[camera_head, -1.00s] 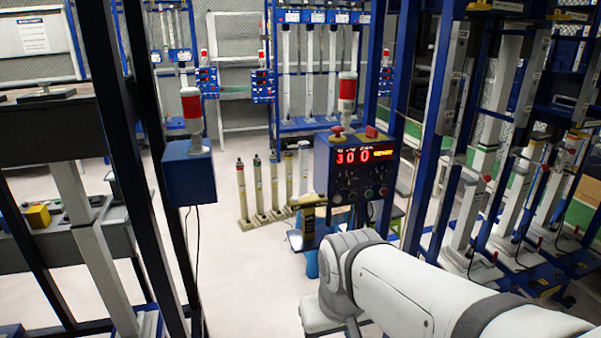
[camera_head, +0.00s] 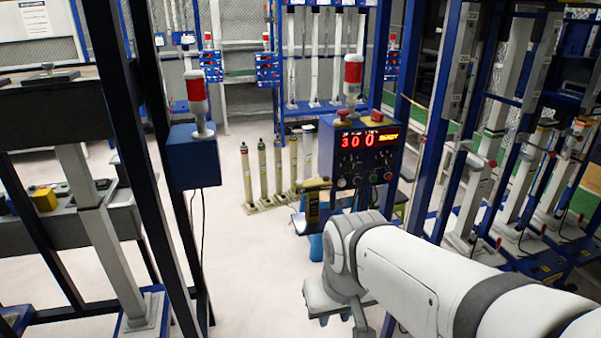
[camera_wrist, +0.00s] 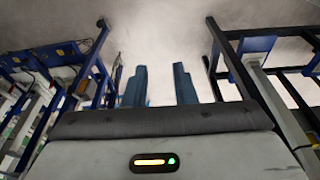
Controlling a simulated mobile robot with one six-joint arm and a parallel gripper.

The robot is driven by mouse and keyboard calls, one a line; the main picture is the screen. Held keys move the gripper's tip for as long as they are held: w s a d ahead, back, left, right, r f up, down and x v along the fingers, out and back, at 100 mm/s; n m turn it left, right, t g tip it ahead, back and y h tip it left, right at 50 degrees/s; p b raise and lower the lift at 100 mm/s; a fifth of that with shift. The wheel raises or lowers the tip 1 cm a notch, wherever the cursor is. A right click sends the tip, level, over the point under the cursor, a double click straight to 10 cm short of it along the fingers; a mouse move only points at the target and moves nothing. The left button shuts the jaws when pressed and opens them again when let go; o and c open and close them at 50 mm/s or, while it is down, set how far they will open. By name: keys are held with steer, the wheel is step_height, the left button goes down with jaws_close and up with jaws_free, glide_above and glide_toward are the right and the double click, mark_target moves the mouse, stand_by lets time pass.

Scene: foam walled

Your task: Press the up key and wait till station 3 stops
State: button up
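A blue control box (camera_head: 358,150) stands beyond my arm in the head view. Its red display (camera_head: 368,138) seems to read "3 0 0", with a smaller orange field at its right. Small knobs and buttons (camera_head: 360,180) sit on its face below the display; their labels are too small to read, so I cannot tell which is the up key. My gripper (camera_wrist: 159,85) shows in the wrist view as two blue fingers, spread apart with nothing between them. In the head view my arm ends below and in front of the box, apart from its buttons. I cannot identify station 3 for certain.
A red and white signal lamp (camera_head: 352,80) rises from the box. A second blue box with a lamp (camera_head: 195,150) hangs on dark posts at left. Several upright cylinders (camera_head: 262,175) stand behind. Blue racks (camera_head: 455,130) crowd the right. Pale floor (camera_head: 250,250) is open in the middle.

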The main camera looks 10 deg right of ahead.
jaws_close()
stand_by(1.3)
